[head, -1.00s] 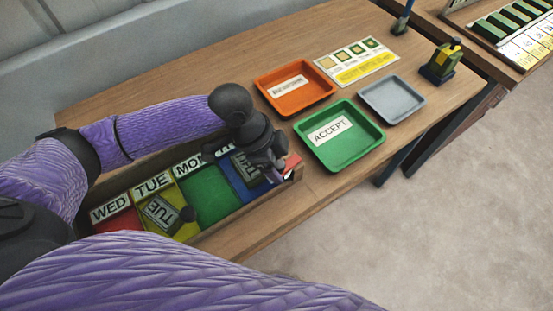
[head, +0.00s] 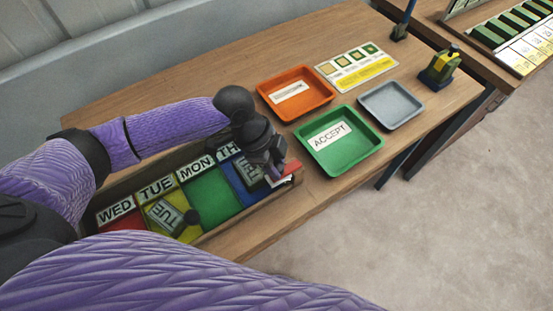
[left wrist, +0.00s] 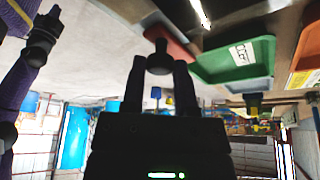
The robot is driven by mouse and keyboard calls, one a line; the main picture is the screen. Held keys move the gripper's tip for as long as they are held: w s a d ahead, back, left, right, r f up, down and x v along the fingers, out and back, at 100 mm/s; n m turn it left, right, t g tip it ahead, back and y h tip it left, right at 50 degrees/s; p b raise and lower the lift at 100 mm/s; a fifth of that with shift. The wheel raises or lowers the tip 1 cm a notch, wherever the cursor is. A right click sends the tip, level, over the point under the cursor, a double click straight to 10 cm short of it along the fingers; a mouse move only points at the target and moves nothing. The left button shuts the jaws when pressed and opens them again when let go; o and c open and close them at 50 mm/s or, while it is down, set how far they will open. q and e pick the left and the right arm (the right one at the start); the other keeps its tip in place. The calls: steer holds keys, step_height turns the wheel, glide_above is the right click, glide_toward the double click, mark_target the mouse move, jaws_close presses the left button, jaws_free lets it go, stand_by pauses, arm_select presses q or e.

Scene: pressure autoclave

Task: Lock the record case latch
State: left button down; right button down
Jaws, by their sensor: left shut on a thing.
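The record case (head: 235,217) is a long wooden box at the table's near edge. It has coloured compartments with WED, TUE, MON and a partly hidden THU label. My left gripper (head: 272,172) is at its right end, beside a red and white piece (head: 286,175). In the left wrist view my left gripper (left wrist: 161,72) is shut on a dark round knob (left wrist: 160,60), with a red surface (left wrist: 172,40) just behind it. I cannot tell whether this knob is the latch or how the latch is set.
A green ACCEPT tray (head: 351,160), an orange tray (head: 311,111) and a grey tray (head: 409,118) stand right of the case. A TUE block (head: 163,213) with a dark knob lies in the yellow compartment. Bare table lies behind the case.

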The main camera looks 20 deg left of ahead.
arm_select(q)
steer(key=shift+c, duration=2)
jaws_free()
steer(key=p+v, duration=0.2)
steer(key=v, duration=0.8)
